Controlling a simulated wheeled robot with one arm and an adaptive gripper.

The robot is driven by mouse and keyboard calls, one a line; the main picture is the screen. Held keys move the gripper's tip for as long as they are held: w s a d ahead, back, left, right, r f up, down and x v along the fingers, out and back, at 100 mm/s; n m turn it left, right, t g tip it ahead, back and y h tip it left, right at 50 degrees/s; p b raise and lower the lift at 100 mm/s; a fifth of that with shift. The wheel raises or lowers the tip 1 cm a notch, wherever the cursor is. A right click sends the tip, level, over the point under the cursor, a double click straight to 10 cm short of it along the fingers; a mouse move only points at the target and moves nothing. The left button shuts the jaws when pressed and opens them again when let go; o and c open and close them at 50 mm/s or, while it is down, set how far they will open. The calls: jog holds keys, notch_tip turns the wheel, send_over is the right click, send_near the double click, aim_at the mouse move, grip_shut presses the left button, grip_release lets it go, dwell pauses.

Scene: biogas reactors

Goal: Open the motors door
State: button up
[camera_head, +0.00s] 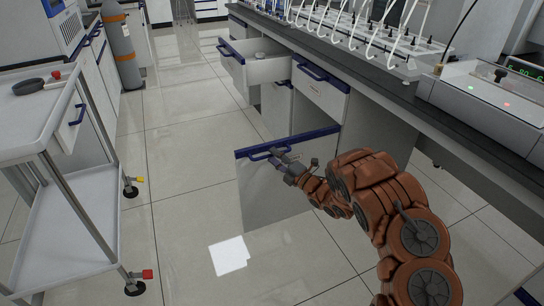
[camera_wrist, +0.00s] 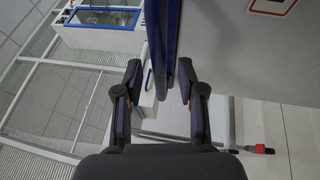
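The grey door (camera_head: 255,195) with a blue top edge stands swung out from the bench front, its lower part over the floor. Its blue handle (camera_head: 257,156) is near the top edge. My gripper (camera_head: 279,158) is at the handle's right part in the head view. In the wrist view my gripper (camera_wrist: 163,97) has its two fingers spread, with the blue handle (camera_wrist: 183,78) between them, close to the right finger. The grey door face (camera_wrist: 235,55) fills the upper right there. I cannot tell whether a finger touches the handle.
A drawer (camera_head: 262,69) is pulled out farther along the bench, beside a closed drawer (camera_head: 320,90). A white trolley (camera_head: 60,215) on casters stands at left. A gas cylinder (camera_head: 120,48) stands behind it. The tiled floor between trolley and door is clear.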

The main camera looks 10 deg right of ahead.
jog(key=v, duration=1)
jog(key=shift+s, duration=0.2)
jog(key=shift+d, duration=0.15)
jog(key=w+d+r+m+g+h+p, duration=0.2)
jog(key=w+d+r+m+h+p, duration=0.2)
jog(key=d+r+m+h+p, duration=0.6)
jog(key=s+d+r+m+g+h+p, duration=0.3)
jog(key=s+r+m+p, duration=0.1)
jog(key=s+r, duration=0.5)
jog(key=s+d+r+m+g+h+p, duration=0.35)
jog(key=s+r+m, duration=0.2)
jog(key=r, duration=0.65)
jog(key=s+a+r+m+g+y+p, duration=0.1)
jog(key=s+a+r+m+g+p, duration=0.1)
jog(key=s+a, duration=0.5)
jog(key=s+a+r+m+g+y+p, duration=0.2)
jog(key=s+a+r+g+p, duration=0.2)
jog(key=s, duration=1.4)
jog(key=s+a+r+m+g+y+p, duration=0.2)
jog(key=s+a+r+g+p, duration=0.1)
jog(key=s+a, duration=0.7)
jog(key=s+r+p, duration=0.1)
jog(key=s+r, duration=0.1)
jog(key=s, duration=0.1)
jog(key=shift+r+g+p, duration=0.35)
